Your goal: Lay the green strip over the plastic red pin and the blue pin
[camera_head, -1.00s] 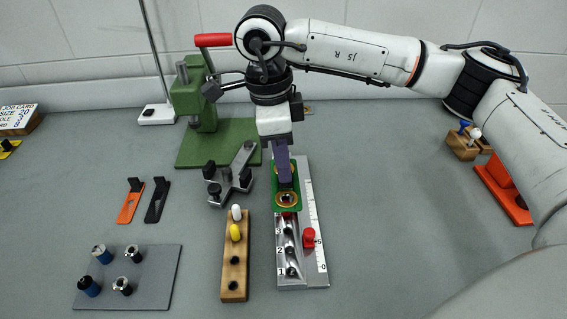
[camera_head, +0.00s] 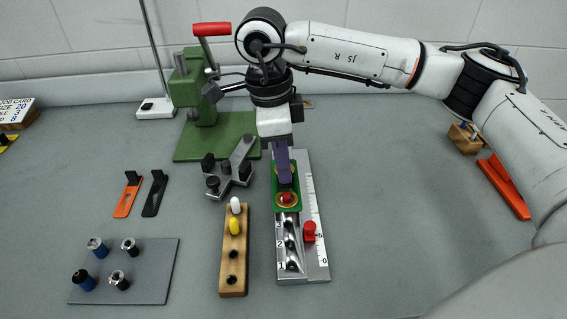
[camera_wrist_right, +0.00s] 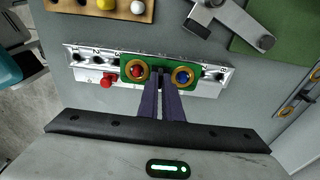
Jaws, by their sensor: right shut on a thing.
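The green strip (camera_head: 277,208) has a brass-coloured ring near each end and lies along the metal numbered rail (camera_head: 317,262). The red pin (camera_head: 286,197) shows inside the near ring; in the right wrist view the red pin (camera_wrist_right: 137,71) and the blue pin (camera_wrist_right: 182,76) each show inside a ring of the strip (camera_wrist_right: 160,60). The blue pin is hidden by the fingers in the head view. My right gripper (camera_head: 286,181) points down, shut on the strip's middle between the rings. I cannot tell how far down the pins the strip sits. My left gripper is not in view.
A red knob (camera_head: 310,231) stands on the rail's right side. A wooden block (camera_head: 234,265) with white and yellow pegs is at left, a grey clamp piece (camera_head: 229,181) and green press (camera_head: 203,110) behind.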

